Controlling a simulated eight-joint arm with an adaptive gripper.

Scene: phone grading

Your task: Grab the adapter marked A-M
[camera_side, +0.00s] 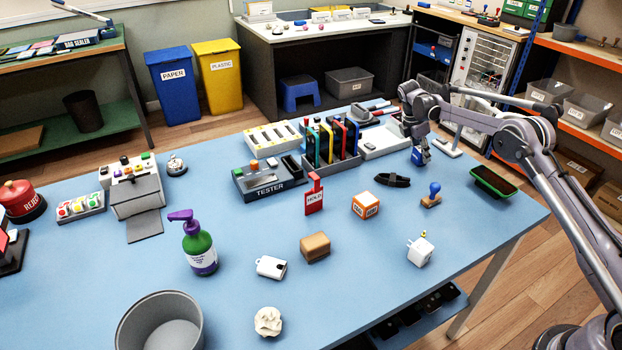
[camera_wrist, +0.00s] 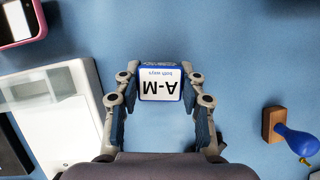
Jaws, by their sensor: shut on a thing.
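The adapter marked A-M (camera_wrist: 161,84) is a small block with a white label and blue edges, also printed "both ways". In the wrist view it sits between the two fingertips of my gripper (camera_wrist: 162,78), which touch it on both sides, and the label reads upside down. In the side view my gripper (camera_side: 418,146) points down over the far right part of the blue table, with the blue adapter (camera_side: 421,158) at its tips. I cannot tell for certain whether the adapter is clear of the table.
A white tray (camera_side: 384,142) lies left of my gripper. An orange box (camera_side: 366,204) and white plug (camera_side: 420,252) are closer to the front.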

